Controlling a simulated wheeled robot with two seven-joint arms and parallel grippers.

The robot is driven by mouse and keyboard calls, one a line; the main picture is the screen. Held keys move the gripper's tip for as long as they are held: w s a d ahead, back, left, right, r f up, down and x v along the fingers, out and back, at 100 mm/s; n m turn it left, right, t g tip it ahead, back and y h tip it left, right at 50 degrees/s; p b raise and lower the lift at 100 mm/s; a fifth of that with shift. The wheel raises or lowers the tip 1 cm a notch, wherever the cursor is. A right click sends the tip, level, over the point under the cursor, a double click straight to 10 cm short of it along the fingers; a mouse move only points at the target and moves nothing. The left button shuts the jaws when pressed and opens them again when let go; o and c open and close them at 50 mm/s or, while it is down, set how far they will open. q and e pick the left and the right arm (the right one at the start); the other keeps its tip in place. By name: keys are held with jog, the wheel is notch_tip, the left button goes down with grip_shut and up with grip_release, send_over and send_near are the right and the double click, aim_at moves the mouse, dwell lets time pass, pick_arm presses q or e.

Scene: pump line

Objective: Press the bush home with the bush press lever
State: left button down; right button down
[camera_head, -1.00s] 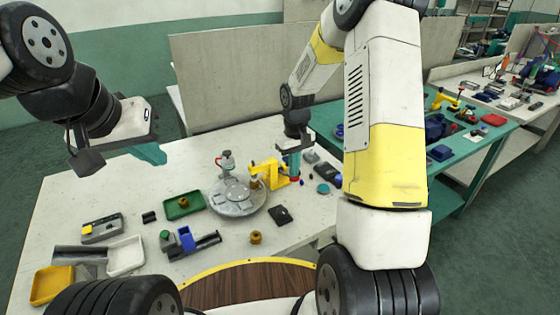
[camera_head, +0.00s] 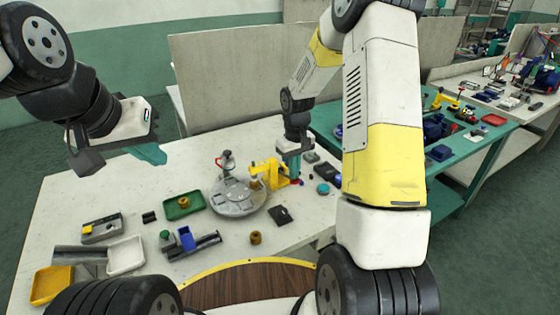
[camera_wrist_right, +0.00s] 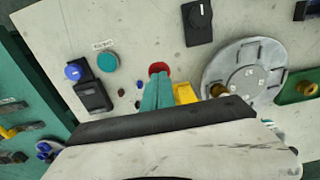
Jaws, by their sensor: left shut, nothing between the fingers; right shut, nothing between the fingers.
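The yellow bush press (camera_head: 266,172) stands at the right edge of the round grey turntable (camera_head: 238,208). A brass bush (camera_wrist_right: 218,90) sits at the turntable's edge beside the press in the right wrist view. The lever's red knob (camera_wrist_right: 158,69) shows just past my right fingertips. My right gripper (camera_head: 293,181) is shut and empty, pointing down beside the press at the lever end; it also shows in the wrist view (camera_wrist_right: 157,82). Whether it touches the lever I cannot tell. My left gripper (camera_head: 152,155) is shut and empty, raised above the table's back left.
A green tray (camera_head: 184,206) holds another brass part. A red-handled clamp (camera_head: 226,162) stands at the turntable's back. A black device (camera_head: 281,215) and a teal disc (camera_head: 323,188) lie to the right.

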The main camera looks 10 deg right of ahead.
jog(key=shift+s+d+f, duration=0.1)
jog(key=shift+s+f, duration=0.15)
jog(key=shift+f, duration=0.35)
dwell(2.1)
dwell(0.5)
jog(key=shift+r, duration=0.6)
jog(key=shift+w+r, duration=0.1)
jog(key=shift+r, duration=0.55)
jog(key=shift+w+r, duration=0.25)
jog(key=shift+r, duration=2.8)
